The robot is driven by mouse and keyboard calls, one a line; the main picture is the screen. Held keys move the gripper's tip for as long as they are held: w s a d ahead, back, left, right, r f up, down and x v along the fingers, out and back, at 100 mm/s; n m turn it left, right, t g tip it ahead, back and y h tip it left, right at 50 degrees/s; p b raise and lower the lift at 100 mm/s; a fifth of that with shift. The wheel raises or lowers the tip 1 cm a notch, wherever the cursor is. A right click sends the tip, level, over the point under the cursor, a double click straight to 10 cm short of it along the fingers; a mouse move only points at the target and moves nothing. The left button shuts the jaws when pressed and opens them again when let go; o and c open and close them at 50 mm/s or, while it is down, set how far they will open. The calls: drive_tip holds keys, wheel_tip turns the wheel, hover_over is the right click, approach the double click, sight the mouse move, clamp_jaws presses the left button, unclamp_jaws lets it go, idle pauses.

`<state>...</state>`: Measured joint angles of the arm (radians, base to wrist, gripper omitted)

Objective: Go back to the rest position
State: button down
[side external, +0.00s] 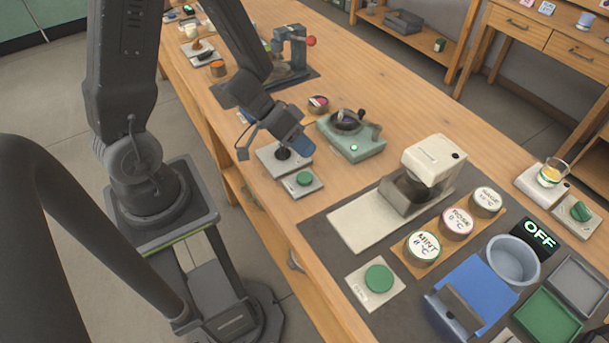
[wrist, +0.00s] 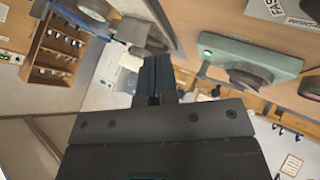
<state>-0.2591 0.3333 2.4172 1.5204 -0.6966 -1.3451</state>
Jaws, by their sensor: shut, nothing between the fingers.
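My gripper (side external: 303,147) is low over the wooden table (side external: 345,75) in the side view, tilted down and to the right. It is close to a grey plate with a black knob (side external: 283,153) and a small plate with a green button (side external: 304,179). I cannot tell whether it touches either one. In the wrist view my gripper (wrist: 155,78) has its dark fingers together, with nothing seen between them.
A green device with a round dark top (side external: 350,138) stands just right of my gripper. A white machine (side external: 432,165), labelled tins (side external: 423,248) and a blue box (side external: 470,295) stand nearer the front right. A dark press (side external: 292,50) stands behind. Bare wood lies at the back right.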

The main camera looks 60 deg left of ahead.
idle(0.3)
drive_tip(key=w+a+r+n+t+y, duration=0.1)
drive_tip(key=a+r+t+y, duration=0.1)
drive_tip(key=a+r+y, duration=0.3)
drive_tip(key=w+r+t+y, duration=0.1)
drive_tip(key=w+r+y, duration=0.15)
drive_tip(key=r, duration=0.45)
drive_tip(key=s+d+r+g, duration=0.1)
drive_tip(key=s+d+r, duration=0.2)
drive_tip(key=s, duration=0.4)
drive_tip(key=s+d+r+g, duration=0.2)
drive_tip(key=s+d+r, duration=0.1)
drive_tip(key=s+r, duration=0.2)
drive_tip(key=shift+s+d+g+h, duration=0.2)
drive_tip(key=shift+s+g+h, duration=0.15)
drive_tip(key=shift+s, duration=0.7)
drive_tip(key=shift+r, duration=0.1)
idle(1.4)
